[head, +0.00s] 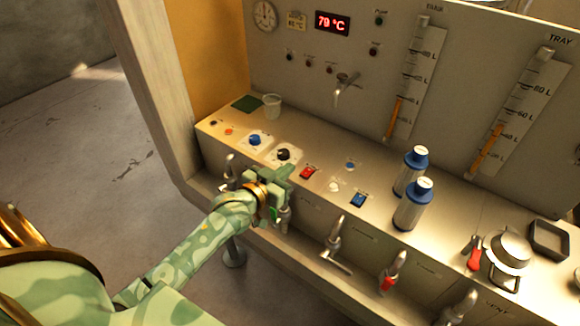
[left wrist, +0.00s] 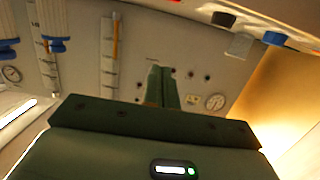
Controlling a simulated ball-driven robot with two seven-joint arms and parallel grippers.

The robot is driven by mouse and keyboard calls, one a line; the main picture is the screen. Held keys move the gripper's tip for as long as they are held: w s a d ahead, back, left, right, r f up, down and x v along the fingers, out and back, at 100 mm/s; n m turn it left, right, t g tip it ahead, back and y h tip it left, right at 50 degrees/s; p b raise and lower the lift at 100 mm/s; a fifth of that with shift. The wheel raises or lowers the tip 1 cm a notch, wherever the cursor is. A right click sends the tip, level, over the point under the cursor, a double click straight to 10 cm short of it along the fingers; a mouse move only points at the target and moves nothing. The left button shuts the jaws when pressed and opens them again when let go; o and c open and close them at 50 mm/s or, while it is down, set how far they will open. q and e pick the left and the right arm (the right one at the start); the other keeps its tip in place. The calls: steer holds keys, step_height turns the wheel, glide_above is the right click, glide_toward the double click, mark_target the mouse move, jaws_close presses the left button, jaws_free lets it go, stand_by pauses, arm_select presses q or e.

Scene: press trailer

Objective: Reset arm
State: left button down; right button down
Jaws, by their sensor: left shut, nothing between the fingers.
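My left arm, in green camouflage colours, comes in from the lower left in the head view. Its gripper (head: 283,174) is over the front edge of the counter (head: 315,170), close to the black knob (head: 283,154) and the red switch (head: 307,173). In the left wrist view the two green fingers (left wrist: 161,86) are together with nothing between them. I cannot tell whether the gripper touches the counter. My right gripper shows in neither view.
Two blue-capped bottles (head: 411,170) (head: 412,206) stand on the counter, right of my gripper. A clear cup (head: 272,106) stands at the back left. Taps (head: 335,240) line the front face. A kettle-like pot (head: 509,250) and dark tray (head: 548,240) are at the right. Floor at left is clear.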

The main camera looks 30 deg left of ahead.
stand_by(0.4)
arm_select(q)
steer(key=s+d+f+m+g+y, duration=0.1)
steer(key=s+d+f+m+g, duration=0.1)
steer(key=s, duration=0.4)
steer(key=s+d+f+m+g+y, duration=0.1)
steer(key=s+f+m+g, duration=0.15)
steer(key=s, duration=0.25)
steer(key=s+a+r+m+g+y, duration=0.1)
steer(key=s+a+r+g+y, duration=0.1)
steer(key=s, duration=0.5)
steer(key=s+a+r+g+y, duration=0.1)
steer(key=s+a+g+y, duration=0.2)
steer(key=s, duration=0.3)
steer(key=s+d+f+g+h+b, duration=0.1)
steer(key=s+d+f+h+b, duration=0.15)
steer(key=f, duration=1.25)
steer(key=s+d+f+g+h+b, duration=0.1)
steer(key=s+d+f+g, duration=0.15)
steer(key=f, duration=1.35)
steer(key=s+f+n+g+h+b, duration=0.1)
steer(key=s+f+n+g, duration=0.1)
steer(key=s+f, duration=1.3)
steer(key=s+n, duration=0.1)
steer(key=s, duration=0.3)
steer(key=shift+f+b, duration=0.3)
